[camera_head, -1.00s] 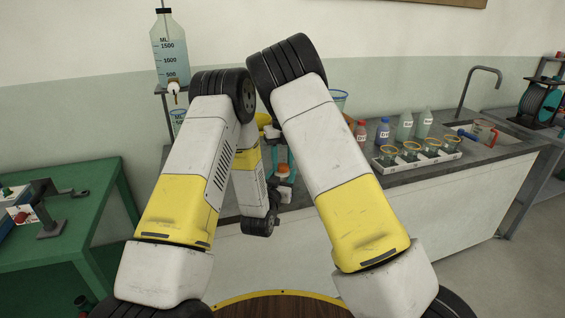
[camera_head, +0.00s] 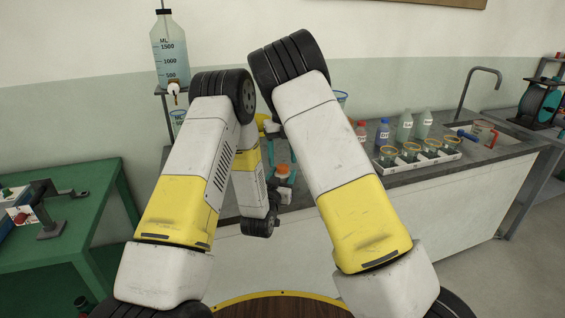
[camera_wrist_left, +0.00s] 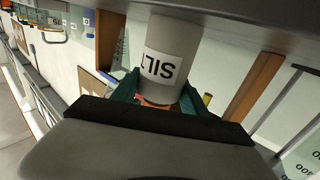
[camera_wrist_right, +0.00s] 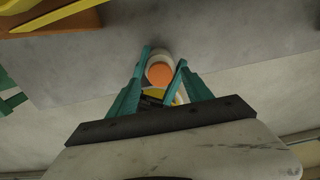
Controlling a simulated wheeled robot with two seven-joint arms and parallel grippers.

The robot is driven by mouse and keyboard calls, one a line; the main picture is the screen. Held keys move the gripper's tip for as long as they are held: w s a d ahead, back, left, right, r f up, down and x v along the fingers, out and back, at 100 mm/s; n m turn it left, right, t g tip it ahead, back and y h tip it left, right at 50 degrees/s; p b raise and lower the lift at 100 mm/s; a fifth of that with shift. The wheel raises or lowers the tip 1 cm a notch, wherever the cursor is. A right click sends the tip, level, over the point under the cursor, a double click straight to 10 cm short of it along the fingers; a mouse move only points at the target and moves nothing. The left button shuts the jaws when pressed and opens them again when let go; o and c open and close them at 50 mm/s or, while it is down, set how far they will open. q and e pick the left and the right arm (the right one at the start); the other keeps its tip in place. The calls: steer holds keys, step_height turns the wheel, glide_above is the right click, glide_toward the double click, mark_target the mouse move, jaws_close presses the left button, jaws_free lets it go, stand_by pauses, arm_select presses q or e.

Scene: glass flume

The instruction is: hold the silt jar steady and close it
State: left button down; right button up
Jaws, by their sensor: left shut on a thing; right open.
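The silt jar (camera_wrist_left: 172,60) is a pale grey cylinder with a white SILT label, upside down in the left wrist view. My left gripper (camera_wrist_left: 158,88) is shut on it, teal fingers on both sides. An orange round top (camera_wrist_right: 160,74) with a pale rim shows in the right wrist view, between the tips of my right gripper (camera_wrist_right: 165,58), which is open. The orange top also shows in the head view (camera_head: 283,170). I cannot tell whether it is seated on the jar. My forearms hide much of the work area in the head view.
A grey bench (camera_head: 440,170) runs behind my arms. A white tray (camera_head: 425,163) of beakers, several bottles and a sink (camera_head: 510,142) are on its right. A large bottle (camera_head: 169,50) stands at the left back. A green table (camera_head: 80,215) is at the left.

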step_height(320, 180, up, 2)
steer(key=shift+r, duration=0.2)
